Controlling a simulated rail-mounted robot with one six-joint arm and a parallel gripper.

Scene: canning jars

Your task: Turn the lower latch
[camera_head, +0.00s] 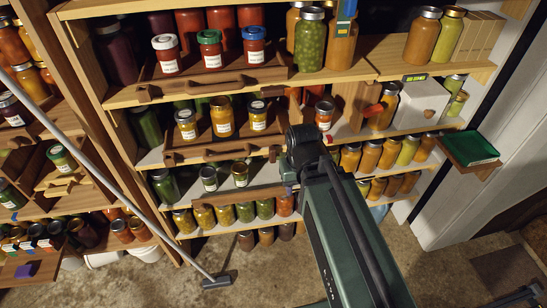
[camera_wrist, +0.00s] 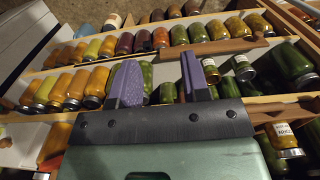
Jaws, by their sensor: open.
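My gripper (camera_head: 289,181) is in front of the lower shelves in the head view, mostly hidden by my own arm. In the wrist view my gripper (camera_wrist: 159,72) shows two purple fingers spread apart with nothing between them. I cannot pick out the lower latch with certainty in either view.
A wooden tray (camera_head: 215,153) with labelled jars sits left of my arm. Two small labelled jars (camera_head: 209,179) (camera_head: 240,174) stand below it. Orange jars (camera_head: 370,155) line the shelf at right. A green tray (camera_head: 470,148) juts out at far right.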

